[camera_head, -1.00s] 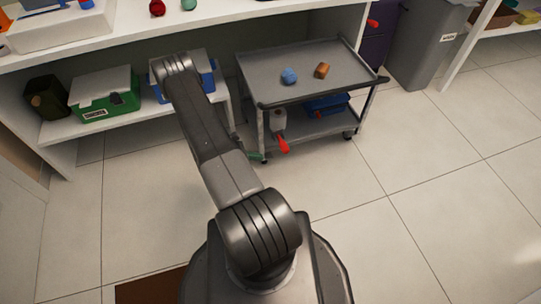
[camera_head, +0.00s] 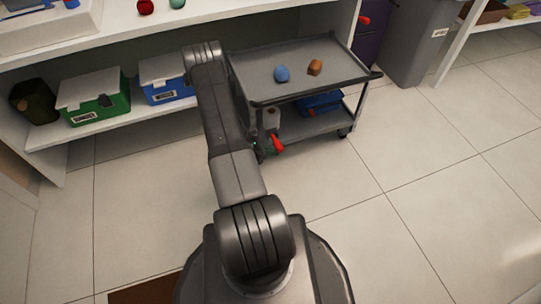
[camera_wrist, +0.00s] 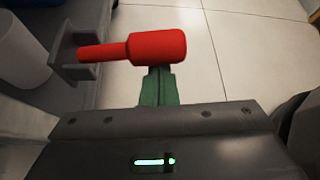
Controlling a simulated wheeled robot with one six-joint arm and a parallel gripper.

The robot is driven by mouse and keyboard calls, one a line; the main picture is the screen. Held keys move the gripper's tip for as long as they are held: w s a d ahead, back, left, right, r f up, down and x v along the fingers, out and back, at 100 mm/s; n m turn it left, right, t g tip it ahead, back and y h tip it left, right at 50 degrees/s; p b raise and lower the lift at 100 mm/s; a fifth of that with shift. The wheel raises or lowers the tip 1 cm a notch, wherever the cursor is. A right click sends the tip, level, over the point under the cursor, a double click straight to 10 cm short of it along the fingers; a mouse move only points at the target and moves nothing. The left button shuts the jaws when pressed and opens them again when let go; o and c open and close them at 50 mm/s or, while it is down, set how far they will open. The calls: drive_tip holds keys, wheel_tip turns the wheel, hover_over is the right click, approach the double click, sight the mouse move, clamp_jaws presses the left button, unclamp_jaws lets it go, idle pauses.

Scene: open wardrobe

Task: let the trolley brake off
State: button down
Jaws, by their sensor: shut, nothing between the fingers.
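The grey trolley (camera_head: 310,72) stands in front of the shelf in the head view. Its red brake lever (camera_head: 277,143) sticks out low at the near left corner, slanting down. In the wrist view the red lever (camera_wrist: 155,47) lies sideways across the upper middle, its thin end at a grey bracket (camera_wrist: 75,55) on the left. My gripper (camera_wrist: 157,72) is shut and empty, its green fingers pointing at the lever's thick end. The lever hides the very fingertips, and I cannot tell whether they touch it. In the head view my arm mostly hides the gripper.
A blue ball (camera_head: 281,73) and a brown block (camera_head: 315,67) lie on the trolley top. A blue box (camera_head: 320,103) and a pale container (camera_head: 271,117) are on its lower shelf. A grey bin (camera_head: 414,45) stands behind right. The floor at right is clear.

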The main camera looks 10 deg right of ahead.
sight(277, 145)
drive_tip(key=shift+r+n+g, duration=0.4)
drive_tip(key=shift+r, duration=0.15)
idle(0.5)
drive_tip(key=shift+w+a+r+n+g+b, duration=0.1)
drive_tip(key=shift+w+r+n+g+b, duration=0.15)
drive_tip(key=shift+r, duration=0.55)
drive_tip(key=shift+w+r+n+g+b, duration=0.15)
drive_tip(key=shift+w+r+b, duration=0.15)
drive_tip(key=shift+r, duration=0.55)
